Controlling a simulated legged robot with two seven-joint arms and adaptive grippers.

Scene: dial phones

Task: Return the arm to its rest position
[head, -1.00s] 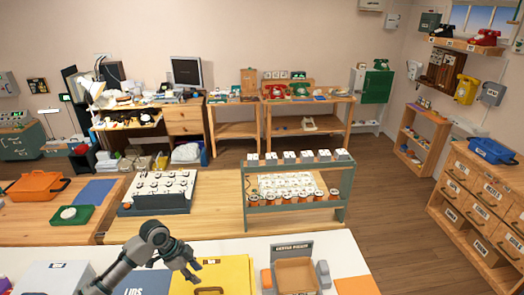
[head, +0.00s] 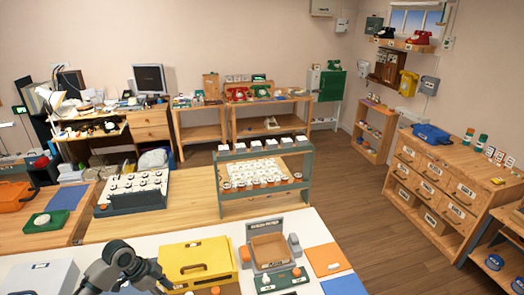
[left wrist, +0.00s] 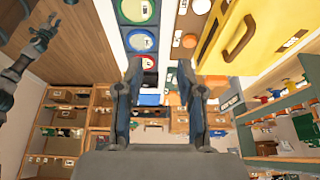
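My left arm comes in at the lower left of the head view, low over the white bench (head: 225,225). Its end is near the bottom edge, in front of the yellow case (head: 190,262). In the left wrist view my left gripper (left wrist: 158,72) has its two fingers apart, with nothing between them. The yellow case also shows at the top right there. A dark jointed arm, which looks like my right one, shows at the left of that view; its gripper (left wrist: 42,35) is small and its state is unclear. It is outside the head view.
A brown tray box (head: 268,250) stands right of the yellow case, with a small green panel (head: 280,280) before it. A green rack (head: 222,195) stands behind. An orange mat (head: 325,260) lies to the right. Wooden floor (head: 360,215) is clear beyond the bench.

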